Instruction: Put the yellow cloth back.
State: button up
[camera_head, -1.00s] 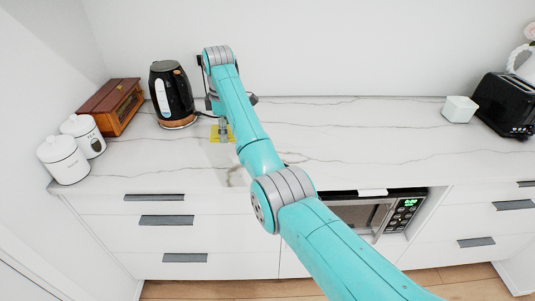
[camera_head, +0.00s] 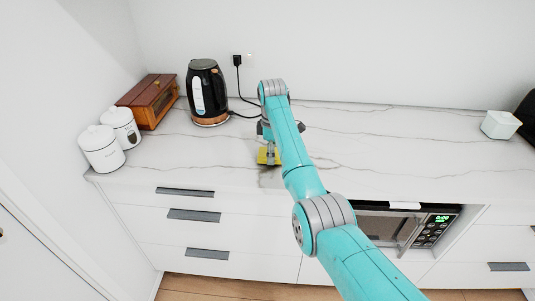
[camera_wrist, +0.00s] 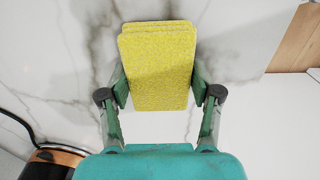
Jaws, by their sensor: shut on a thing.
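The yellow cloth (camera_wrist: 158,75) looks like a flat, folded rectangle with layered edges at the top in the wrist view. It lies between the two fingers of my gripper (camera_wrist: 158,95), which is shut on it from both sides. In the head view the cloth (camera_head: 268,157) shows as a small yellow patch under my gripper (camera_head: 269,150), over the marble counter to the right of the kettle and closer to the front edge. I cannot tell whether it touches the counter. My arm hides part of it in the head view.
A black kettle (camera_head: 207,95) stands behind and left of my gripper. A wooden bread box (camera_head: 150,101) and two white canisters (camera_head: 103,150) are further left. A small white container (camera_head: 501,125) stands far right. A microwave (camera_head: 400,225) sits below the counter (camera_head: 400,150).

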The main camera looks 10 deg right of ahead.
jog(key=shift+f, duration=0.2)
jog(key=o, duration=1)
jog(key=shift+f, duration=0.1)
